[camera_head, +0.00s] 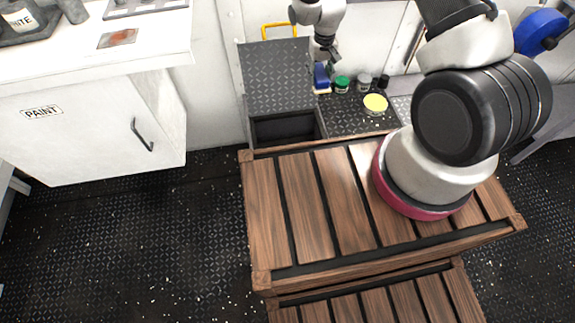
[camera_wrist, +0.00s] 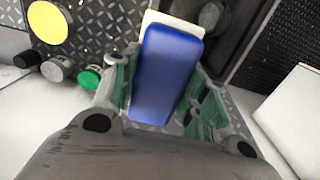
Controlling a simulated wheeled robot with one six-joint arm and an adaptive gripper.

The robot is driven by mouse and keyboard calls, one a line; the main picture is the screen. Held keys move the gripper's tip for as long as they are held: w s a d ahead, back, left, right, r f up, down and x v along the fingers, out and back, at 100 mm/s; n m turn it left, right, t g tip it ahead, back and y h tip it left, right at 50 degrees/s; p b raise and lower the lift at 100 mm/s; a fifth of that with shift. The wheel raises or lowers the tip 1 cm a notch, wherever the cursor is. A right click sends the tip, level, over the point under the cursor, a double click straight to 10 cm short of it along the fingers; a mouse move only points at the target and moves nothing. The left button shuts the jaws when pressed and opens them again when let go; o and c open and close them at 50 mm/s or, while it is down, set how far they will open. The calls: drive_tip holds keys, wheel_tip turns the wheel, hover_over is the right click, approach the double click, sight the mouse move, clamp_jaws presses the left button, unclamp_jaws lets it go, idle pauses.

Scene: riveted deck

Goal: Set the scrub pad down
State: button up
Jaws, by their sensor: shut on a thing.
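The scrub pad is a blue block with a pale cream layer, seen in the head view (camera_head: 321,76) and large in the wrist view (camera_wrist: 167,72). My gripper (camera_head: 322,68) is shut on it, with the green-lined fingers on either side of the pad in the wrist view (camera_wrist: 158,95). The pad is over or close to the diamond-plate surface (camera_head: 345,118), beside the open bin; I cannot tell whether it touches anything below.
An open dark bin (camera_head: 285,129) has a raised diamond-plate lid (camera_head: 278,75). Right of the pad stand a green-lidded jar (camera_head: 342,83), a grey jar (camera_head: 364,82), a black jar (camera_head: 383,81) and a yellow disc (camera_head: 375,103). A white paint cabinet (camera_head: 90,125) stands left.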

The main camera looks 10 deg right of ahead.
drive_tip(key=s+a+f, duration=0.1)
drive_tip(key=s+f, duration=0.3)
drive_tip(key=f, duration=0.9)
drive_tip(key=s+a+f, duration=0.2)
drive_tip(key=s+f, duration=0.2)
drive_tip(key=f, duration=0.9)
drive_tip(key=s+a+f, duration=0.1)
drive_tip(key=s+f, duration=0.3)
drive_tip(key=f, duration=0.9)
drive_tip(key=shift+s+a, duration=0.1)
drive_tip(key=shift+a, duration=0.05)
drive_tip(key=shift+f, duration=2.25)
drive_tip(key=shift+f, duration=0.15)
drive_tip(key=o, duration=1.1)
